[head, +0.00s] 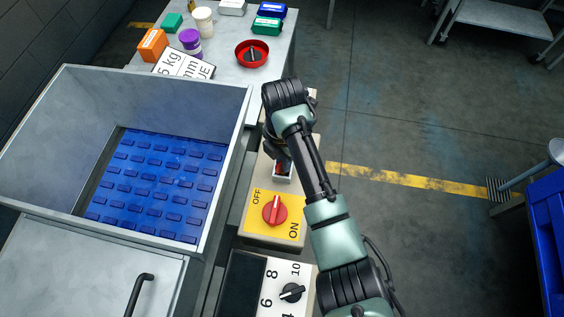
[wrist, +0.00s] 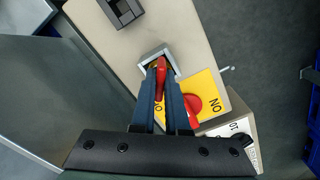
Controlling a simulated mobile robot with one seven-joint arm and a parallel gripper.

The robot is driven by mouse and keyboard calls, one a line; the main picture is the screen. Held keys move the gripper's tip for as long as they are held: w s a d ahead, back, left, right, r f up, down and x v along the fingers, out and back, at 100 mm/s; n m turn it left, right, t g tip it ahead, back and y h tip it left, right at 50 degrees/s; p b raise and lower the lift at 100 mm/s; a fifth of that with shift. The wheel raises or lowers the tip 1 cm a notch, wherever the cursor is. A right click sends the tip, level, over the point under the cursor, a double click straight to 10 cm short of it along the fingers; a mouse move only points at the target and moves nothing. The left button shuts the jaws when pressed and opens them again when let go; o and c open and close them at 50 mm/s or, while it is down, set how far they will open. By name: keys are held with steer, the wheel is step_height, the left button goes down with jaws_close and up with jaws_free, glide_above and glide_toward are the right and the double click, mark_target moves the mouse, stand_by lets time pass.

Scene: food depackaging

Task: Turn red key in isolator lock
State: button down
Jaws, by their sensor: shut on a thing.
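The red key (wrist: 161,72) stands in the isolator lock (wrist: 151,58), a small grey-framed square on the beige panel. My gripper (wrist: 161,95) is shut on the red key, with one blue-grey finger on each side of it. In the head view my gripper (head: 279,158) is mostly hidden behind my wrist, and a bit of the lock housing (head: 282,178) shows below it. The red rotary switch (head: 275,210) sits on a yellow plate (head: 254,222) marked OFF and ON, just below the lock. In the wrist view the fingers partly cover this switch (wrist: 193,106).
A black dial (head: 292,292) with numbers is below the yellow plate. A steel hopper (head: 215,95) with a blue belt (head: 150,190) stands left. A table behind holds a red bowl (head: 252,53), tubs and boxes.

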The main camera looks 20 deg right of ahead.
steer(key=n, duration=0.3)
steer(key=shift+n, duration=0.3)
steer(key=shift+p, duration=0.3)
steer(key=shift+n, duration=1.8)
steer(key=n, duration=0.3)
steer(key=shift+n+p, duration=0.3)
steer(key=c, duration=1)
jaws_free()
